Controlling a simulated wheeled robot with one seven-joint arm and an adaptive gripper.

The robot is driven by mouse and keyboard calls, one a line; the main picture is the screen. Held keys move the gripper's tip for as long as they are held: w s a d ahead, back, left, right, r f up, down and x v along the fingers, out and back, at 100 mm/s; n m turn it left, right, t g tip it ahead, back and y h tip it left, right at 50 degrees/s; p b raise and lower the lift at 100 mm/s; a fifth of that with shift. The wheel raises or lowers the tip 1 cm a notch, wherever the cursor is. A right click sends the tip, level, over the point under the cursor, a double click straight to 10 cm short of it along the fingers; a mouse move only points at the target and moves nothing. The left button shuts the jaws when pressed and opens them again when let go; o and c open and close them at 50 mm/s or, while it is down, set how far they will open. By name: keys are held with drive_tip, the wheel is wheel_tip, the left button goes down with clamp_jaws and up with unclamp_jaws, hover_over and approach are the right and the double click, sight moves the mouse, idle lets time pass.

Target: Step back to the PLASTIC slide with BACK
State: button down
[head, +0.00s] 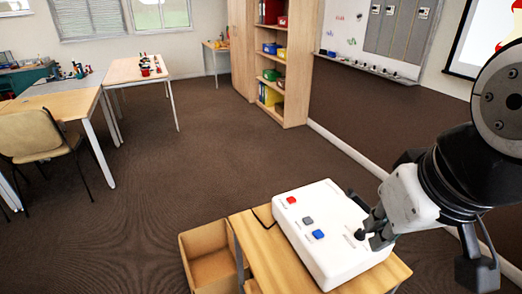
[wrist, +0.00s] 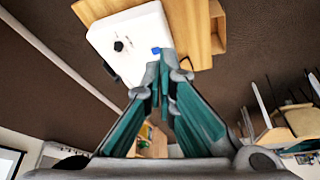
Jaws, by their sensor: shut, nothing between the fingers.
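A white control box (head: 325,235) lies on a small wooden table (head: 262,250). It carries a red button (head: 292,200), a grey button (head: 308,221) and a blue button (head: 318,234) in a row; their labels are too small to read. My gripper (head: 370,238) is shut and empty over the box's right part, right of the blue button. The wrist view shows the closed fingertips (wrist: 172,56) beside the blue button (wrist: 156,51) in the picture, and a black knob (wrist: 118,46) on the box. The projection screen (head: 488,45) is cut off; its slide cannot be identified.
An open wooden bin (head: 183,249) stands left of the small table. A shelf (head: 297,70) with coloured boxes, a whiteboard (head: 345,35), work tables (head: 127,70) and a chair (head: 38,140) are farther back. The brown floor between is clear.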

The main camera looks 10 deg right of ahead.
drive_tip(key=n+h+p, duration=0.8)
drive_tip(key=n+p, duration=0.2)
drive_tip(key=n, duration=0.4)
hover_over(309, 222)
wheel_tip(309, 222, down, 13)
drive_tip(key=shift+w+g, duration=0.1)
drive_tip(key=shift+g, duration=0.3)
drive_tip(key=shift+f+b, duration=1.75)
drive_tip(key=shift+f, duration=2.7)
